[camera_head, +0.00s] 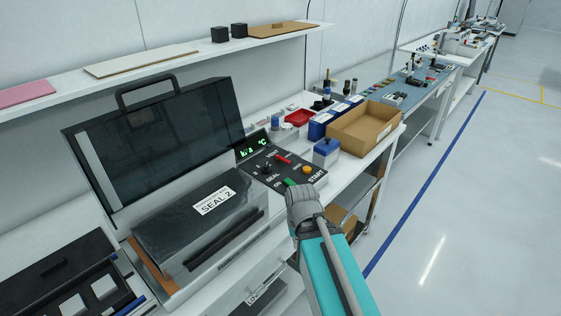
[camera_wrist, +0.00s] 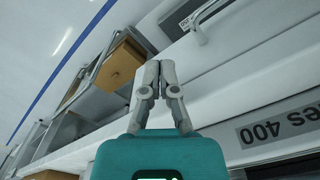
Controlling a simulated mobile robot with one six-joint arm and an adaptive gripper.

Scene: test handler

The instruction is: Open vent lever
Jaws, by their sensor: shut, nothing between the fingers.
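The control panel (camera_head: 283,172) of the test handler carries a small red lever (camera_head: 283,158), a green lever (camera_head: 291,182), a black knob and an orange button. The labels are small; I read SEAL and START, and cannot tell for certain which lever is the vent one. My gripper (camera_wrist: 160,72) is shut and empty in the wrist view, with its fingertips together over the white front of the bench. In the head view my grey wrist and teal arm reach up to the panel's front right edge, and the fingertips cannot be made out there.
The handler's dark lid (camera_head: 160,140) stands open behind a block labelled SEAL 2 (camera_head: 213,200). The wrist view shows a drawer handle (camera_wrist: 201,30).

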